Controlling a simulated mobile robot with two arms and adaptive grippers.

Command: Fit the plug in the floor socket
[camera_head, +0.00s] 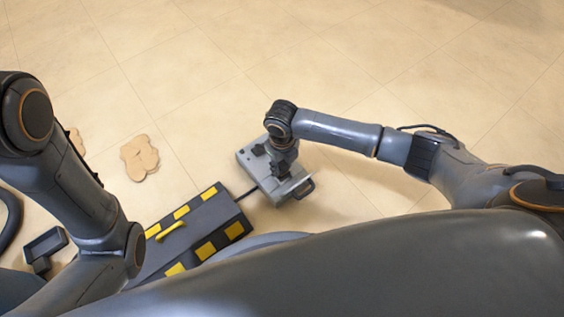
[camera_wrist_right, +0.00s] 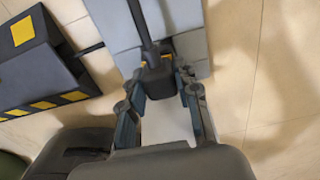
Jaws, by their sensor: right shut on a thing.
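A grey block (camera_head: 288,190), which looks like the floor socket, lies on the floor at the middle of the head view. It fills the top of the wrist view (camera_wrist_right: 190,50). My right gripper (camera_head: 280,160) is over it, pointing down. In the wrist view my right gripper (camera_wrist_right: 163,92) is shut on a black plug (camera_wrist_right: 158,78) with a yellow patch. A thick black cord or bar (camera_wrist_right: 141,22) runs from the plug to the top edge. The plug is above or against the block; whether it sits in an opening is hidden. My left gripper does not show clearly.
A dark box with yellow patches (camera_head: 205,222) stands left of the block; it also shows in the wrist view (camera_wrist_right: 45,62). A thin dark cable (camera_head: 246,194) joins them. Flat tan pieces (camera_head: 139,158) lie farther left. The tiled floor beyond and right is clear.

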